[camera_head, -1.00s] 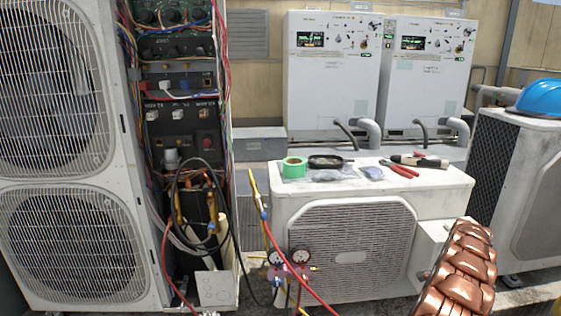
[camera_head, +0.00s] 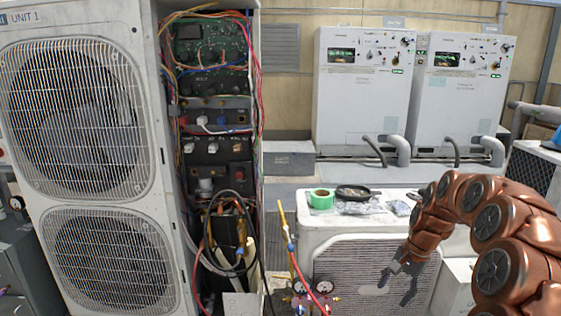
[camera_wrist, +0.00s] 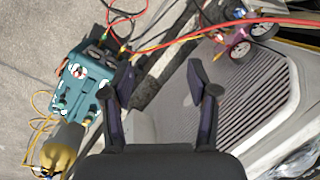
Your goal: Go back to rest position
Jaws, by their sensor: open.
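My gripper (camera_head: 398,284) hangs at the end of my copper-coloured arm, in front of the grille of the low white condenser (camera_head: 325,239) in the head view. Its dark fingers point down. In the wrist view my gripper (camera_wrist: 163,84) has its two fingers spread apart with nothing between them. Below it are the condenser's slatted front (camera_wrist: 240,95) and the concrete floor. My arm bends over the right part of the condenser's top and hides what lies there.
A tall white unit (camera_head: 147,200) with an open wiring bay stands left. Green tape (camera_head: 320,199) and a black pan lie on the condenser. A gauge manifold (camera_head: 310,300) with hoses is in front. A teal device (camera_wrist: 82,75) sits on the floor. Two control boxes (camera_head: 362,88) stand behind.

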